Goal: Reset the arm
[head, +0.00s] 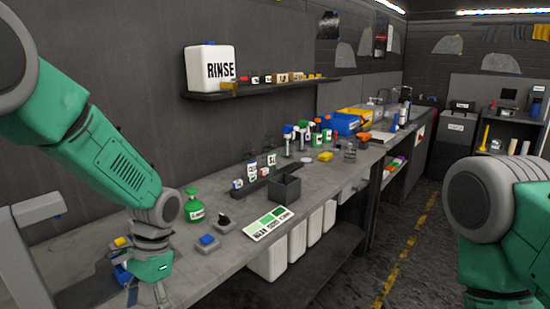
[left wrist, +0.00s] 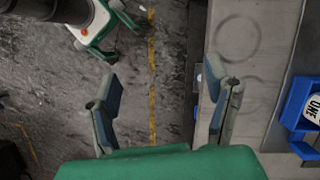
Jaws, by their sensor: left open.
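My left arm comes in from the left in the head view. Its gripper (head: 148,297) is at the bottom of the picture, over or beside the near part of the grey workbench (head: 205,272); its fingertips are partly cut off. In the left wrist view the two fingers of this gripper (left wrist: 165,82) are spread wide with nothing between them. Beyond them are the dark floor with a yellow line and the bench edge. My right arm shows at the right edge of the head view; its gripper is out of view.
A blue bin (left wrist: 296,104) lies right of my left gripper in the wrist view. The floor aisle (head: 408,235) is clear.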

